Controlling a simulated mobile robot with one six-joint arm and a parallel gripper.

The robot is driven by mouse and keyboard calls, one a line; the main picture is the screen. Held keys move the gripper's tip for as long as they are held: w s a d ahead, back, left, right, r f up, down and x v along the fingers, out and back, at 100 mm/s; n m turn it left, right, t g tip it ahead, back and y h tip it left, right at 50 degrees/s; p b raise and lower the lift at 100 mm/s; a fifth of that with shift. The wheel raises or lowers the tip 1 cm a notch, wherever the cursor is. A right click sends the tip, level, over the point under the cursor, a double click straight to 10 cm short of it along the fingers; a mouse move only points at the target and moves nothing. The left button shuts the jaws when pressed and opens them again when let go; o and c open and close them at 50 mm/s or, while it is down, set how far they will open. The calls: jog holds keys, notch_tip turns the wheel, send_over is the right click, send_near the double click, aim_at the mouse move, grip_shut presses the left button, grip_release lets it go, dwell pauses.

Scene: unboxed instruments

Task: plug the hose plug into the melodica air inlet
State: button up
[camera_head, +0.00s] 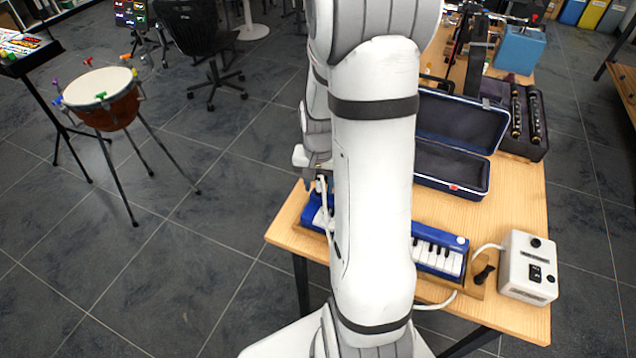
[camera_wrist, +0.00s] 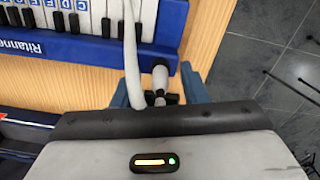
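The blue melodica (camera_head: 439,251) lies on a wooden table, its middle hidden behind my arm. Its corner, keys and blue edge (camera_wrist: 90,47) show in the wrist view. My gripper (camera_head: 322,182) is at the melodica's left end; in the wrist view its black finger pads (camera_wrist: 161,98) are closed around the pale hose plug (camera_wrist: 160,78). The plug points at the melodica's edge, where a dark fitting, apparently the air inlet, sits. Plug and fitting look close or touching; I cannot tell whether the plug is inside. The white hose (camera_wrist: 132,60) runs up across the keys.
A white box (camera_head: 528,268) with a hose stands at the table's front right. An open blue-lined case (camera_head: 450,168) lies behind the melodica, and a case with dark instruments (camera_head: 525,120) is farther right. The floor left of the table is clear up to a drum (camera_head: 103,100).

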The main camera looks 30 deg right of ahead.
jog(key=shift+r, duration=0.1)
notch_tip(320, 180, up, 7)
jog(key=shift+r, duration=0.2)
jog(key=s+a+r+n+t, duration=0.2)
jog(key=s+a+r+n, duration=0.5)
jog(key=s+a, duration=0.5)
notch_tip(320, 180, up, 3)
jog(key=shift+a+f+t, duration=0.1)
jog(key=shift+a+t, duration=0.05)
jog(key=shift+t, duration=0.15)
jog(key=shift+s, duration=0.1)
